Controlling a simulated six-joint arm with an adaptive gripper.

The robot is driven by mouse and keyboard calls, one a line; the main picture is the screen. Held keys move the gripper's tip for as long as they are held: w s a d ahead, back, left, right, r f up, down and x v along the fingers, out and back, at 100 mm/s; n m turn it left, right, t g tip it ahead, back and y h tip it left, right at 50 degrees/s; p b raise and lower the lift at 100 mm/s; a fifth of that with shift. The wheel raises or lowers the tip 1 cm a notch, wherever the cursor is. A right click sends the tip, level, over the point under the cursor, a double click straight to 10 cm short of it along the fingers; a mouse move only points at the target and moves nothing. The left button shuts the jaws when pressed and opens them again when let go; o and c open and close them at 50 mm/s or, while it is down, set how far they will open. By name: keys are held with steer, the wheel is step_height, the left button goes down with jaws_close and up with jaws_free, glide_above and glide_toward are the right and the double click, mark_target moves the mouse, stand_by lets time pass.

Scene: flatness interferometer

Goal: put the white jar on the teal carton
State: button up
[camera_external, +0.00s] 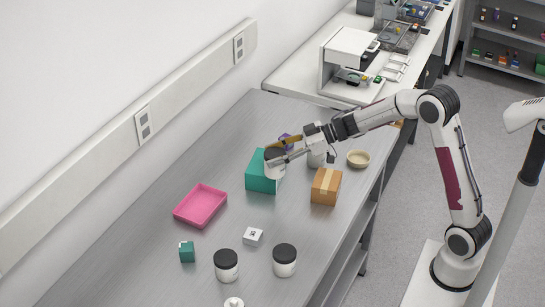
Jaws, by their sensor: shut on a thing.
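A white jar with a dark lid (274,168) is held in my gripper (275,154), which is shut on it near its top. The jar appears upright and overlaps the right part of the large teal carton (256,180) in the camera view. I cannot tell whether the jar's bottom touches the carton's top or hangs above or in front of it. The carton stands on the grey metal table, partly hidden by the jar and gripper.
A tan cardboard box (326,187) and a beige bowl (358,158) stand to the right. A pink tray (201,206) is left. A purple item (285,139) is partly hidden behind my gripper.

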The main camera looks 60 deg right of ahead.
steer(key=w+d+r+m+h, duration=0.1)
steer(key=w+d+r, duration=0.1)
steer(key=w+d+r+m+t+h, duration=0.1)
steer(key=w+d+r, duration=0.1)
steer(key=w+d, duration=0.1)
steer(key=w+d+r+h, duration=0.1)
steer(key=w+d+r, duration=0.1)
steer(key=d, duration=0.1)
steer(key=shift+w+m+t, duration=0.3)
steer(key=shift+m, duration=0.1)
steer(key=shift+d, duration=0.2)
steer(key=shift+f, duration=3.15)
steer(key=shift+f, duration=0.1)
steer(key=shift+f, duration=1.8)
steer(key=shift+f, duration=0.15)
steer(key=o, duration=1.2)
steer(key=shift+h, duration=0.3)
steer(key=shift+o, duration=0.2)
